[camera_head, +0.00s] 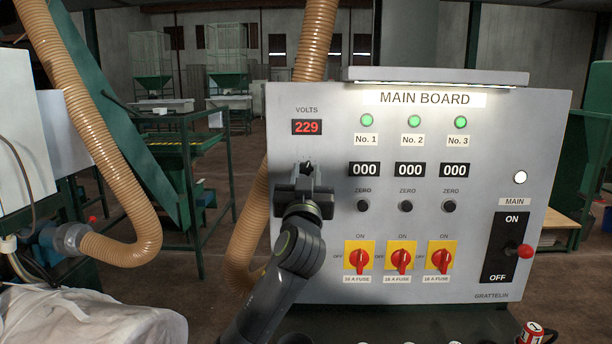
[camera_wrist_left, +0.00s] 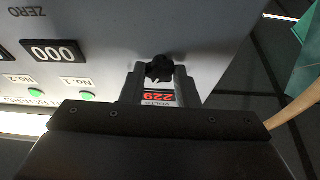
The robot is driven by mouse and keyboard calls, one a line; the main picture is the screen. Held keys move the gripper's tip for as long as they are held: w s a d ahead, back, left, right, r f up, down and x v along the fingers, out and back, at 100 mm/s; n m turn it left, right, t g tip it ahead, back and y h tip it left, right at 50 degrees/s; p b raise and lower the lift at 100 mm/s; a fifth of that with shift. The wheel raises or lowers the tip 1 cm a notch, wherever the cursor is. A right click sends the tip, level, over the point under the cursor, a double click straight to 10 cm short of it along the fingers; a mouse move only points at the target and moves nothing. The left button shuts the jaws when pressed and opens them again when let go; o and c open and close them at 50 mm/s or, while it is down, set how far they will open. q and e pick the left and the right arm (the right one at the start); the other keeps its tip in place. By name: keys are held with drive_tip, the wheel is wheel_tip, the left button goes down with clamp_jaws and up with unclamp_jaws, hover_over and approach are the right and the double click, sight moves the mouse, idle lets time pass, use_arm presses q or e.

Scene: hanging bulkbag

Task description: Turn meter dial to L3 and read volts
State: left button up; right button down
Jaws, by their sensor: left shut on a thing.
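The main board (camera_head: 335,275) is a grey panel ahead of me. Its red VOLTS display (camera_head: 307,127) reads 229 and also shows upside down between the fingers in the left wrist view (camera_wrist_left: 158,97). My left gripper (camera_head: 306,172) is at the panel just below the display. It is shut on the black meter dial knob (camera_wrist_left: 159,68), which sits between the two fingertips. In the head view the gripper hides most of the dial, and its position marks cannot be read in either view. My right gripper is not in view.
Right of my gripper are three 000 counters (camera_head: 409,170), black ZERO knobs (camera_head: 406,206) and red fuse switches (camera_head: 401,261) on yellow plates. The red-knobbed MAIN lever (camera_head: 524,251) sticks out at the right. A ribbed tan hose (camera_head: 115,190) hangs at left above a white bag (camera_head: 80,315).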

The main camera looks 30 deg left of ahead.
use_arm(q)
drive_tip(key=shift+r+m+t+h+p, duration=0.15)
drive_tip(key=shift+m+t+h+p, duration=0.25)
drive_tip(key=shift+m+p, duration=0.5)
drive_tip(key=m+h+p, duration=0.2)
drive_tip(key=m+p, duration=0.1)
drive_tip(key=m+h+p, duration=0.2)
drive_tip(key=m+p, duration=0.1)
drive_tip(key=m, duration=0.1)
drive_tip(key=shift+s+a+r+t, duration=0.15)
drive_tip(key=shift+a+t, duration=0.05)
drive_tip(key=shift+t, duration=0.1)
drive_tip(key=shift+m+h+p, duration=0.5)
drive_tip(key=shift+m+p, duration=0.35)
drive_tip(key=shift+m, duration=0.45)
drive_tip(key=shift+f, duration=0.2)
drive_tip(key=o, duration=1)
